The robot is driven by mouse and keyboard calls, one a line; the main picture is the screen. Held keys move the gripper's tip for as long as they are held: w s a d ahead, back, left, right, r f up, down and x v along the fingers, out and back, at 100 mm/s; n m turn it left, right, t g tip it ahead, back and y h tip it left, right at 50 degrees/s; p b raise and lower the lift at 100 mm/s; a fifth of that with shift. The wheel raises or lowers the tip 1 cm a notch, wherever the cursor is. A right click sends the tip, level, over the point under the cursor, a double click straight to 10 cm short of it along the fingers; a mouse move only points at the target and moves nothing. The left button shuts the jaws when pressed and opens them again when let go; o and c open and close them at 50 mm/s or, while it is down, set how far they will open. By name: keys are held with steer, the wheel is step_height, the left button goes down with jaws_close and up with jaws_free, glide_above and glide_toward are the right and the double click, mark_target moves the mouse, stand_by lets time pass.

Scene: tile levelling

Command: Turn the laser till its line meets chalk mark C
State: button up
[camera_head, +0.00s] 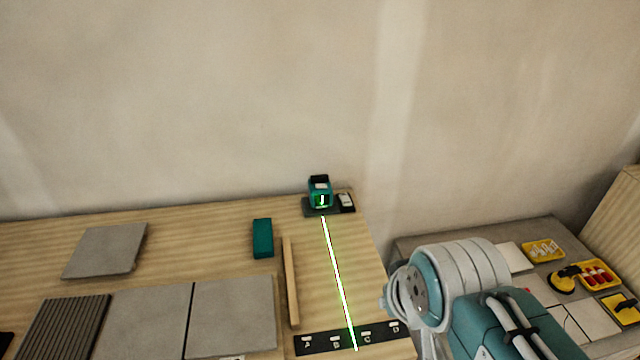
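The teal and black laser (319,190) stands on a dark base at the back right corner of the wooden bench. Its bright green line (338,277) runs forward along the bench, slanting slightly right. A black strip (320,350) at the front carries white marks lettered A, B, C and D from left to right. The line crosses the strip between mark B (335,343) and mark C (366,338), touching neither letter. My arm shows at the lower right, to the right of the strip; my gripper's fingertips are not in view.
A wooden batten (290,282) lies left of the line, with a teal block (262,238) beyond it. Grey tiles (233,315) cover the bench's left part. A lower surface at right holds yellow trays (543,250) and tools. A plain wall stands behind.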

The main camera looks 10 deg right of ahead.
mark_target(320, 180)
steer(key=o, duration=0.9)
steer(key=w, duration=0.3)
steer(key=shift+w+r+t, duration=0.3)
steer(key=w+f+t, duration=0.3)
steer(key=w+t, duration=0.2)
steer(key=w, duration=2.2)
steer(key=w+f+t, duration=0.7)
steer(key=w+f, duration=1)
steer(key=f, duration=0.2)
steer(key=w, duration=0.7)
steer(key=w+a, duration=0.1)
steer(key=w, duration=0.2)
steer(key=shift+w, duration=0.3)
